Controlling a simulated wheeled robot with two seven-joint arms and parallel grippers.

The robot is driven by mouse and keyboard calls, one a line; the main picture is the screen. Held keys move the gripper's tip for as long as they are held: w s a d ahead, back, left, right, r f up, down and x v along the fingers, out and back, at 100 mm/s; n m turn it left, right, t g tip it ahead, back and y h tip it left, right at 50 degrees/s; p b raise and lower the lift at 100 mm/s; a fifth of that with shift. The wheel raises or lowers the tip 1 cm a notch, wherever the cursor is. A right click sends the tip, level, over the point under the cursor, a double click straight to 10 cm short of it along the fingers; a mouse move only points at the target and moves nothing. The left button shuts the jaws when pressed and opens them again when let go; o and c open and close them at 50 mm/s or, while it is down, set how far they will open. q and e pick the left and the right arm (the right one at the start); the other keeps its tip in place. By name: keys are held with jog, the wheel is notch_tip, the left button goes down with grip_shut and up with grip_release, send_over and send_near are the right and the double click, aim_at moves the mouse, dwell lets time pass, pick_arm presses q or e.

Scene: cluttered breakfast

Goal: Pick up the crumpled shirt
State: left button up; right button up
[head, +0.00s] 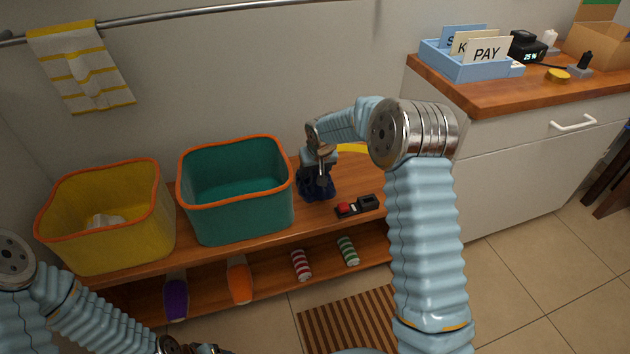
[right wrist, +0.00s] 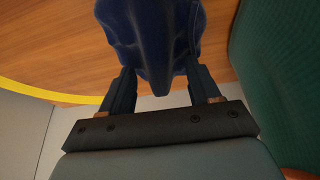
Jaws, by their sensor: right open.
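The crumpled shirt is a dark blue cloth heap (head: 316,190) on the wooden bench, just right of the teal bin in the head view. In the right wrist view the shirt (right wrist: 155,35) hangs into the upper middle of the picture. My right gripper (head: 318,172) is over the shirt, pointing down. Its jaws (right wrist: 164,75) are open, with one finger on each side of the cloth; whether they touch it I cannot tell. My left arm is at the lower left of the head view, and its gripper end is mostly cut off by the bottom edge.
The teal bin (head: 236,217) stands close to the right gripper, and a yellow bin (head: 107,235) stands left of it. A small black box with a red button (head: 345,209) lies right of the shirt. A yellow curved thing (head: 351,148) lies behind. Shoes and rolled items fill the lower shelf.

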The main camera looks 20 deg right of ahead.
jog(key=shift+c, duration=0.2)
grip_shut()
notch_tip(320, 180, up, 11)
jog(key=shift+f+p, duration=0.2)
jog(key=shift+p, duration=0.1)
dwell(0.4)
